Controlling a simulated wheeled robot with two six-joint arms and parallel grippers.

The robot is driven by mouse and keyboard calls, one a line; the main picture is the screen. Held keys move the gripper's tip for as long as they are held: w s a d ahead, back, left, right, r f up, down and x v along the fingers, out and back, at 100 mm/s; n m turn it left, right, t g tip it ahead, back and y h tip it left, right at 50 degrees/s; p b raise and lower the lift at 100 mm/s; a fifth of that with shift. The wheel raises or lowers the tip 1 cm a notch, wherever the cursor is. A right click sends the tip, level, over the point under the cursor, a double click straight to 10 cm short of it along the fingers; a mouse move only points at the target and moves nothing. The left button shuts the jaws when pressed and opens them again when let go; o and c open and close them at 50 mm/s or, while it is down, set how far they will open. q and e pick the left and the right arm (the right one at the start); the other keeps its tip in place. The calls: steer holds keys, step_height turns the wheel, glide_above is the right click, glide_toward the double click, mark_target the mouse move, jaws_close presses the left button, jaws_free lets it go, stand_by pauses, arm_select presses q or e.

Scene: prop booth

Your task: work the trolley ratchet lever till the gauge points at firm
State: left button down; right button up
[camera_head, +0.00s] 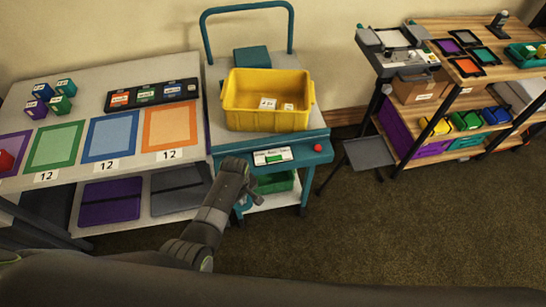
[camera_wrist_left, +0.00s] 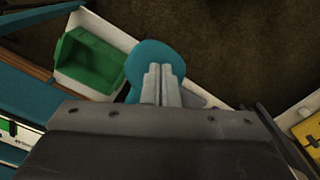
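The teal trolley (camera_head: 222,142) stands at mid-picture in the head view. Its gauge plate (camera_head: 272,157) is white with a green part on the front panel; the pointer is too small to read. A red knob (camera_head: 318,147) sits at the panel's right end; I cannot tell whether it belongs to the ratchet lever. My left gripper (camera_head: 254,196) is in front of the trolley, below and left of the gauge. In the left wrist view its fingers (camera_wrist_left: 160,85) are together, before a rounded teal part (camera_wrist_left: 150,57). No lever is clearly visible. My right gripper is out of view.
A yellow bin (camera_head: 266,121) stands on the trolley top, and a green bin (camera_head: 275,183) sits on its lower shelf, also in the left wrist view (camera_wrist_left: 90,60). A table with coloured mats (camera_head: 55,147) adjoins at left. A wooden rack (camera_head: 470,103) stands right. Carpet in front is clear.

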arm_select(q)
steer(key=shift+r+p, duration=3.05)
steer(key=shift+p, duration=0.1)
step_height(320, 180, up, 3)
steer(key=shift+p, duration=1.05)
